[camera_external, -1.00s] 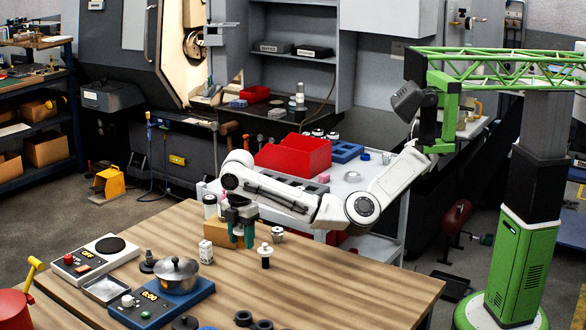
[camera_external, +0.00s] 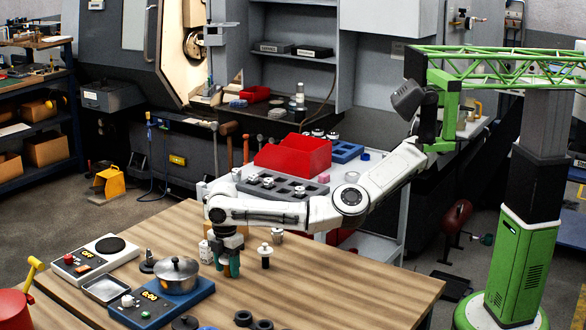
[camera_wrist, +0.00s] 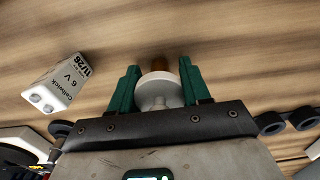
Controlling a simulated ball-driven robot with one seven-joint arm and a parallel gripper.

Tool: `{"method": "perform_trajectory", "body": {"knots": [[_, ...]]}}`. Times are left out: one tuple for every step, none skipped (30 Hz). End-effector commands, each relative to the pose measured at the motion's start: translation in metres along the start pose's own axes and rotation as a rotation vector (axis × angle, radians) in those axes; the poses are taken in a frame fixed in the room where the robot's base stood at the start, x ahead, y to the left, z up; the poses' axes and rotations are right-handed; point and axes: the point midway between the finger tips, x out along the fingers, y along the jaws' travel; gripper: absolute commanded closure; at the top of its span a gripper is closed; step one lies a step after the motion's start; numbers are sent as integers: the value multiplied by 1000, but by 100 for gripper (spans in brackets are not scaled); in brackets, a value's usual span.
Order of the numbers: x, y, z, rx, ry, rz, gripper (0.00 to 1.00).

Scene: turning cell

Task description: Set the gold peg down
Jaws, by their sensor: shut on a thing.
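My gripper (camera_external: 230,272) is low over the wooden table, its green fingers pointing down. In the wrist view, the fingers (camera_wrist: 160,88) are closed around the gold peg, whose pale round head (camera_wrist: 158,92) sits between them. Its gold-brown end (camera_wrist: 160,63) shows past the head, towards the tabletop. In the external view the fingers mostly hide the peg, and I cannot tell whether it touches the table (camera_external: 330,275).
A black peg with a white head (camera_external: 265,255) stands just right of my gripper. A white battery box (camera_wrist: 55,88) is on its left. A pot (camera_external: 177,272) on a blue scale stands further left. Black rings (camera_external: 243,318) lie near the front. The table's right side is clear.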

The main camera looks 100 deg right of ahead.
Motion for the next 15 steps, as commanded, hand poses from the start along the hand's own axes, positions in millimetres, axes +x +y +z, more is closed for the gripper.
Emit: {"method": "perform_trajectory", "body": {"knots": [[0, 0, 0, 0, 0, 1, 91], [0, 0, 0, 0, 0, 1, 91], [1, 0, 0, 0, -1, 1, 91], [2, 0, 0, 0, -1, 1, 91], [2, 0, 0, 0, -2, 1, 52], [2, 0, 0, 0, -1, 1, 48], [2, 0, 0, 0, -1, 1, 45], [2, 0, 0, 0, -1, 1, 43], [2, 0, 0, 0, -1, 1, 39], [2, 0, 0, 0, -1, 1, 36], [2, 0, 0, 0, -1, 0, 33], [2, 0, 0, 0, 0, 1, 29], [2, 0, 0, 0, 0, 1, 28], [2, 0, 0, 0, 0, 1, 28], [2, 0, 0, 0, 0, 0, 28]]}}
